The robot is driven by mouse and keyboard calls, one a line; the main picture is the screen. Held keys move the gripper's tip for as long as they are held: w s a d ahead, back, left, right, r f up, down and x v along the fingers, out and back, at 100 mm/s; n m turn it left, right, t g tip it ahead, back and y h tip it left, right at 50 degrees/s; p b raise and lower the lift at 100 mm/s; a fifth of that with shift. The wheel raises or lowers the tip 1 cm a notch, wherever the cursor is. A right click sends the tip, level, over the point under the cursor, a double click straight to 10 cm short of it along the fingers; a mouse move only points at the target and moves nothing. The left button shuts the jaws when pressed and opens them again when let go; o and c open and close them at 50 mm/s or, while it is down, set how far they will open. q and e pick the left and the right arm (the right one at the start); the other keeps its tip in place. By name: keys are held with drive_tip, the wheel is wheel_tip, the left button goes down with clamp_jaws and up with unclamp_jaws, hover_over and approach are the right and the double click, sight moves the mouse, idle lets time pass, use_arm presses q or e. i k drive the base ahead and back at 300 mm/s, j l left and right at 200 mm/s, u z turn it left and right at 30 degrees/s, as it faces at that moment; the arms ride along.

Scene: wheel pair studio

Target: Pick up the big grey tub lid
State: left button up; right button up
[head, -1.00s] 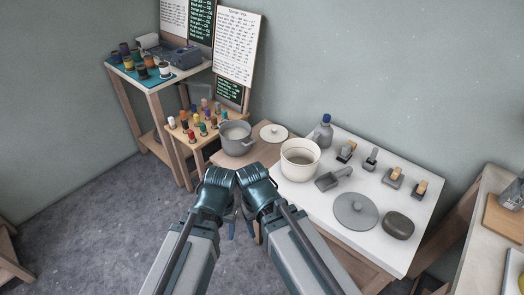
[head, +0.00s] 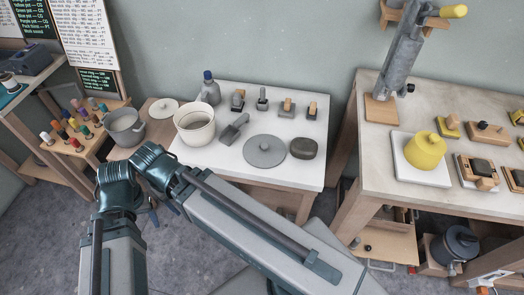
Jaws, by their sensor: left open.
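The big grey tub lid (head: 265,151) is a flat, round disc with a small knob on top. It lies on the white-topped table, right of the grey scoop (head: 232,132) and left of a dark rounded block (head: 304,148).
A cream tub (head: 194,125) and a blue-capped bottle (head: 209,88) stand left of the lid. Several small tools line the table's back. A grey pot (head: 124,127) and a cream lid (head: 163,108) sit farther left. Another table (head: 345,200) stands to the right.

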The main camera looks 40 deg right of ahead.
sight(261, 151)
drive_tip(key=z, duration=0.4)
drive_tip(key=i+j+z, duration=0.1)
drive_tip(key=z, duration=0.3)
drive_tip(key=j+z, duration=0.2)
drive_tip(key=z, duration=0.2)
drive_tip(key=i+j+z, duration=0.1)
drive_tip(key=z, duration=0.3)
drive_tip(key=j+z, duration=0.35)
drive_tip(key=j, duration=0.4)
drive_tip(key=j+z, duration=0.3)
drive_tip(key=j, duration=1.15)
drive_tip(key=k+z, duration=0.05)
